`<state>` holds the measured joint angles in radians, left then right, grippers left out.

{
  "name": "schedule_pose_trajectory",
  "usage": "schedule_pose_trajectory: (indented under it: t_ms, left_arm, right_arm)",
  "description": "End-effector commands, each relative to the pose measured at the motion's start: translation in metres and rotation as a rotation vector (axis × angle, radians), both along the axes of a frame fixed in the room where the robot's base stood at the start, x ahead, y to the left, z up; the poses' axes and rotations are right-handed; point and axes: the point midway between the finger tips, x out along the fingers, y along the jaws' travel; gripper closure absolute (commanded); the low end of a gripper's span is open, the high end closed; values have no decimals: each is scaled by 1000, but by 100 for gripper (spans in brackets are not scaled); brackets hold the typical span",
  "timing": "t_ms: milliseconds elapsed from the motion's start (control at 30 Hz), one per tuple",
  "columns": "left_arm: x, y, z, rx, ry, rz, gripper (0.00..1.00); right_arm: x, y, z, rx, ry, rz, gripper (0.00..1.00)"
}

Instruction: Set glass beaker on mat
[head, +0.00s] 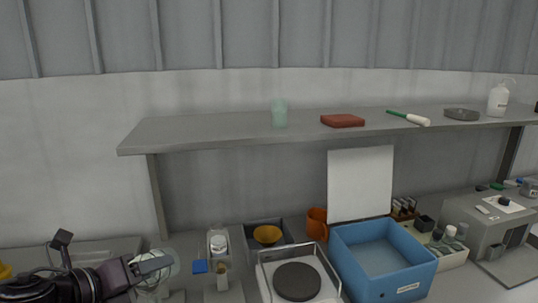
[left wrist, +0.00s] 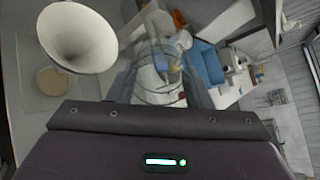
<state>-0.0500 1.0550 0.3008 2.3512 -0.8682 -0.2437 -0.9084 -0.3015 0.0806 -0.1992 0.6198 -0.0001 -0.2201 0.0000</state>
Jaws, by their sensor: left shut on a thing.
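My left gripper (head: 158,265) is at the lower left of the head view, shut on a clear glass beaker (head: 171,261). The left wrist view shows the beaker (left wrist: 153,72) as a see-through outline between the two fingers, above the bench. The beaker looks tilted in the head view. My right gripper is not in view.
A white cone (left wrist: 78,38) is near the left wrist.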

Motion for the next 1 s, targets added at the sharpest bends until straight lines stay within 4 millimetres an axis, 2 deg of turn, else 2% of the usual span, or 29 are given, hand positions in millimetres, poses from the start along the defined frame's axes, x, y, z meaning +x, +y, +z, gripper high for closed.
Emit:
schedule_pose_trajectory:
  t_ms: [200,500,733,1000]
  left_arm:
    - [19,-11,2,-1,-6,242,79]
    - [34,-19,0,-3,-4,440,79]
    - [42,-24,-2,-1,0,553,79]
    - [42,-36,0,-9,-11,529,79]
  right_arm:
    - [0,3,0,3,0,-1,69]
    - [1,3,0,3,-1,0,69]
    - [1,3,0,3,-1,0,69]
    - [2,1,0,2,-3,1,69]
